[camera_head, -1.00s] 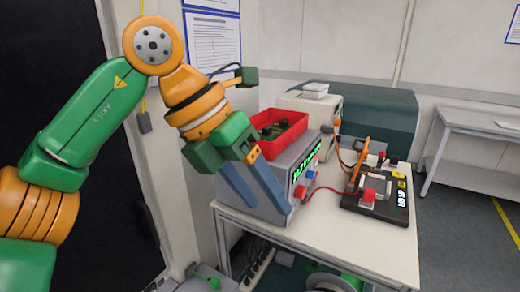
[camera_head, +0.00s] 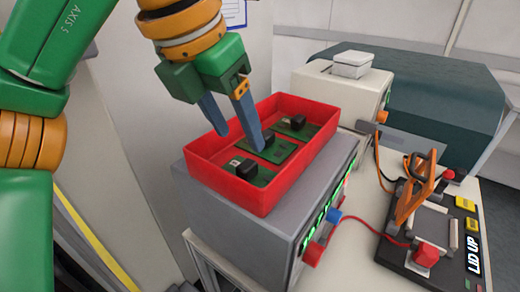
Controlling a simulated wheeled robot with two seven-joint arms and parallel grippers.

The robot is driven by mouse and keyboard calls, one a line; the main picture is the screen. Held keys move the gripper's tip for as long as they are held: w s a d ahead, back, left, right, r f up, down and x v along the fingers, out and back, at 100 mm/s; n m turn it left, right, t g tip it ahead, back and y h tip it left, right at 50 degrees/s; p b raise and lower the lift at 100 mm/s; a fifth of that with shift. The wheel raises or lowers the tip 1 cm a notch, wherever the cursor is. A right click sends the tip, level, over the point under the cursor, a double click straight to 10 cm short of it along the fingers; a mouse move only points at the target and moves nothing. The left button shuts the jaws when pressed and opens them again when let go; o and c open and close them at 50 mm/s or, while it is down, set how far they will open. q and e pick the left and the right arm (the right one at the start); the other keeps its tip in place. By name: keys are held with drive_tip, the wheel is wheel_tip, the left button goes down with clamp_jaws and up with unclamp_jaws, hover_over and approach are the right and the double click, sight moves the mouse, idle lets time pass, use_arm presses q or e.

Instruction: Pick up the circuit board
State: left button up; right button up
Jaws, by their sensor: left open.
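Three green circuit boards with black blocks on them lie in a row in a red tray: a far one (camera_head: 314,131), a middle one (camera_head: 280,153) and a near one (camera_head: 263,177). The red tray (camera_head: 318,165) sits on top of a grey box. My left gripper (camera_head: 238,138) is open, its two blue-grey fingers pointing down over the left part of the tray. One fingertip overlaps the middle board in the picture; I cannot tell whether it touches. Nothing shows between the fingers. My right gripper is out of view.
The grey box (camera_head: 270,235) has lit green displays and red and blue knobs on its side. A black fixture (camera_head: 455,262) marked "LID UP", with an orange raised lid (camera_head: 410,195), stands right on the table. A cream machine (camera_head: 338,92) stands behind the tray.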

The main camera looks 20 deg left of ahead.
sight(245, 166)
use_arm(q)
drive_tip(key=f, duration=0.2)
drive_tip(key=s+f, duration=0.1)
drive_tip(key=f, duration=0.1)
drive_tip(key=shift+s+d+b, duration=0.1)
drive_tip(key=shift+d+b, duration=0.2)
drive_tip(key=shift+w+x, duration=0.2)
drive_tip(key=shift+x, duration=0.85)
drive_tip(key=shift+w+f, duration=0.1)
drive_tip(key=shift+w, duration=0.15)
drive_tip(key=shift+s, duration=0.2)
drive_tip(key=c, duration=0.6)
clamp_jaws()
